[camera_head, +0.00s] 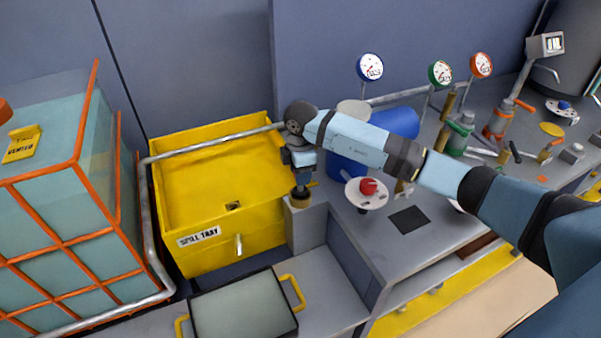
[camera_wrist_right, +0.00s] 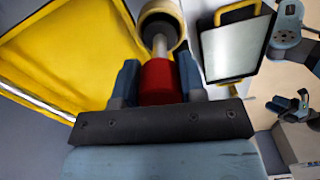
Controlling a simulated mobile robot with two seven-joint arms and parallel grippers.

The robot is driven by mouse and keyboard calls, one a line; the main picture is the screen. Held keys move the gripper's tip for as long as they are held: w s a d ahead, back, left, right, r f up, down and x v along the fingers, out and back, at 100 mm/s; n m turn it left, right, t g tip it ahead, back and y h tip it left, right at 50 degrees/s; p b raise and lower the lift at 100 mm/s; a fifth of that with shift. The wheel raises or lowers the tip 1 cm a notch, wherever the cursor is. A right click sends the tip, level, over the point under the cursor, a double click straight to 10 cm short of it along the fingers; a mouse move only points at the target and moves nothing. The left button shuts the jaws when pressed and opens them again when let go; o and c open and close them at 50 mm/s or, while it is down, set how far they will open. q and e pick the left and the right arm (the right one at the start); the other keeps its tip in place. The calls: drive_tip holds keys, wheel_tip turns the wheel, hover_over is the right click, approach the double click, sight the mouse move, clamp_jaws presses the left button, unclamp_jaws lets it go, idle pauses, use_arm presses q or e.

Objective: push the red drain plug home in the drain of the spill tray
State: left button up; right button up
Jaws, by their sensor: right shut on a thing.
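My right gripper (camera_head: 300,188) points down over a brownish round cup on a grey pedestal (camera_head: 305,222), just right of the spill tray. In the right wrist view, its fingers (camera_wrist_right: 160,80) are shut on the red drain plug (camera_wrist_right: 158,84). A pale stem runs from the plug toward the cup (camera_wrist_right: 160,22); I cannot tell how deep it sits. The gripper hides the plug's red body in the head view. The yellow spill tray (camera_head: 180,150) has a small dark drain (camera_head: 233,205) near its front edge. A dark gripper, probably my left (camera_wrist_right: 287,104), shows small in the wrist view.
A pipe rail (camera_head: 215,145) runs along the tray's back and left side. A flat pan with yellow handles (camera_head: 240,305) lies in front. An orange-framed tank (camera_head: 60,200) stands left. Gauges, a blue cylinder and a red knob (camera_head: 368,187) crowd the bench at right.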

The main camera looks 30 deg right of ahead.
drive_tip(key=shift+r+p, duration=0.5)
drive_tip(key=shift+r, duration=0.25)
drive_tip(key=shift+r+p, duration=0.95)
drive_tip(key=shift+r, duration=0.4)
use_arm(q)
wheel_tip(320, 180, up, 3)
drive_tip(key=shift+a, duration=0.1)
use_arm(e)
drive_tip(key=shift+w+f, duration=0.1)
drive_tip(key=shift+f, duration=0.05)
